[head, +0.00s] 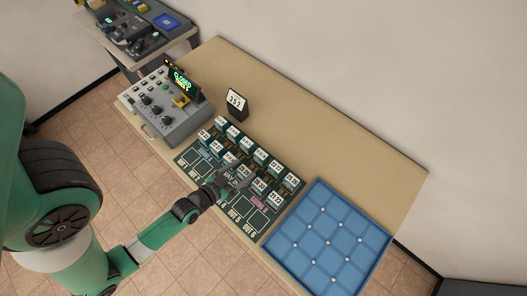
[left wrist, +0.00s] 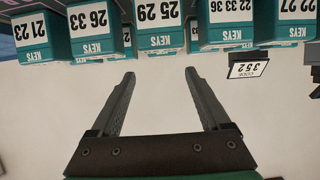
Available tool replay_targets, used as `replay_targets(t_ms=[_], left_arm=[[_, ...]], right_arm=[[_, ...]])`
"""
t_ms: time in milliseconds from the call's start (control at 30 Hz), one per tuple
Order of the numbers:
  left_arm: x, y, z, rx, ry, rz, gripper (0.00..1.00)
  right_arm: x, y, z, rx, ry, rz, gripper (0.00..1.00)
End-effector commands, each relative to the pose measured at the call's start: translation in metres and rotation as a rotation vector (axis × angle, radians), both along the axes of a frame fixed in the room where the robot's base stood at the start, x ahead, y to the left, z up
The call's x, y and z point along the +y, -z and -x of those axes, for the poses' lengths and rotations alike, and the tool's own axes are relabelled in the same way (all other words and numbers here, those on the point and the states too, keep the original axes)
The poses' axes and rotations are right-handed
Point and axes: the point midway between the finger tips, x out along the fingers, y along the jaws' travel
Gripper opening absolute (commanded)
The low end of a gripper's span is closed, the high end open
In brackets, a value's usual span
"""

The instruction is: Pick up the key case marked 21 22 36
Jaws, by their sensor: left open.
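Several teal key cases with white number labels stand in rows on a dark board (head: 187,158) in the head view, where their numbers are too small to read surely. In the left wrist view, a case with a three-number label (left wrist: 232,34) stands right of centre; it seems to read 22 33 36. I cannot make out a label 21 22 36 with certainty. My left gripper (head: 226,182) is over the middle of the board. In the left wrist view its fingers (left wrist: 160,74) are apart and empty, below a case marked 25 29 (left wrist: 160,40). My right gripper is not in view.
A grey control box (head: 168,108) with a green display stands left of the board. A small black sign (head: 237,104) stands behind it, and a blue tray (head: 322,212) lies to the right. The wooden table (head: 300,115) is clear at the back.

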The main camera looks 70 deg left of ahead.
Motion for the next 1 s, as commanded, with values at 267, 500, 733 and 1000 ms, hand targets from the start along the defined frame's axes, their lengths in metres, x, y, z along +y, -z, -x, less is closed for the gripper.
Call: replay_targets(t_ms=[267, 500, 733, 1000], left_arm=[[0.017, 0.012, -0.033, -0.003, 0.001, -0.002, 0.80], [0.028, 0.023, -0.054, -0.002, 0.002, 0.000, 0.80], [0.038, 0.037, -0.069, -0.005, 0.001, -0.001, 0.80], [0.052, 0.046, -0.094, -0.001, 0.003, -0.002, 0.80]], right_arm=[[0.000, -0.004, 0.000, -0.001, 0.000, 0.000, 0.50], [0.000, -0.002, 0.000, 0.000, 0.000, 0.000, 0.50], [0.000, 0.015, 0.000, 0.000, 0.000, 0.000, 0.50], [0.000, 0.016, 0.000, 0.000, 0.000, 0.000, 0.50]])
